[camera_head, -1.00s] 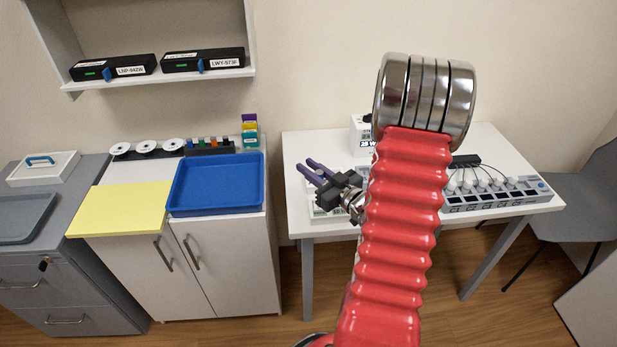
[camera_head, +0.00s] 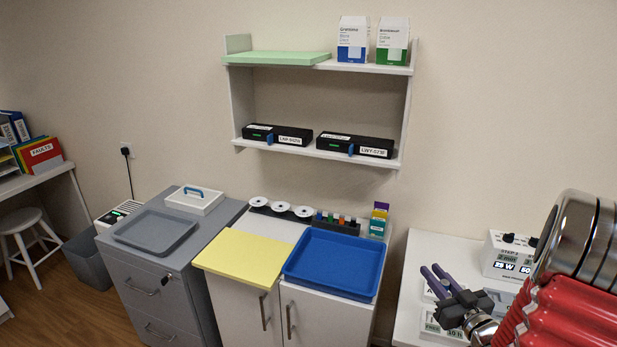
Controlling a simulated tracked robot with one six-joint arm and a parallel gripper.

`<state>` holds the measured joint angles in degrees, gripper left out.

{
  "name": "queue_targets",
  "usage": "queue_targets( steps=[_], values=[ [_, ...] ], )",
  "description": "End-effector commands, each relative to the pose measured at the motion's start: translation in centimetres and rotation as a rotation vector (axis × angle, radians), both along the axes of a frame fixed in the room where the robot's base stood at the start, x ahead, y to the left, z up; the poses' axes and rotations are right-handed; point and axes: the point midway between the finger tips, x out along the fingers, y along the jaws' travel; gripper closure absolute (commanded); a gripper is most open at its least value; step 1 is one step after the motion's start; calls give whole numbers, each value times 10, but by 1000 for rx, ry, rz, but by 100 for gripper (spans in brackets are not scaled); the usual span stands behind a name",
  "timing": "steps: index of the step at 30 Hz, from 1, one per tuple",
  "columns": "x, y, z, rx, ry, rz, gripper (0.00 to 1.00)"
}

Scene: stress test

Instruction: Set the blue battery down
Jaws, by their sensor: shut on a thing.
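My gripper (camera_head: 431,268) is at the lower right, above the white table (camera_head: 408,300), right of the blue tray. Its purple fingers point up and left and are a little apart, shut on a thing. I cannot make out the blue battery between the fingertips; it is too small or hidden at this angle. The blue tray (camera_head: 300,278) on the white cabinet looks empty. The yellow mat (camera_head: 243,258) beside it is bare.
A dark rack (camera_head: 337,225) with small coloured pieces and a row of white discs (camera_head: 281,208) stand behind the tray. Black labelled boxes (camera_head: 355,146) sit on the wall shelf. A grey tray (camera_head: 155,230) lies on the grey cabinet. A white device (camera_head: 508,255) stands behind my gripper.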

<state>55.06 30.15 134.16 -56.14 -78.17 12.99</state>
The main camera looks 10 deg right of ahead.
Motion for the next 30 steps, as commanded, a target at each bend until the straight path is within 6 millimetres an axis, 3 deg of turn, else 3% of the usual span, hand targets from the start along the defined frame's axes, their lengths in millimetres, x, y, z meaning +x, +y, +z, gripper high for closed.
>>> queue_targets(
  steps=[5, 12, 15, 22, 30],
  values=[
    [0, -8, 0, 0, -1, -30, 100],
    [-5, -39, 0, 0, 0, -177, 100],
    [0, -43, 1, -1, -1, -232, 100],
    [26, -25, 4, 1, 0, -302, 100],
    [56, 16, 7, -1, 0, -321, 100]
  ],
)
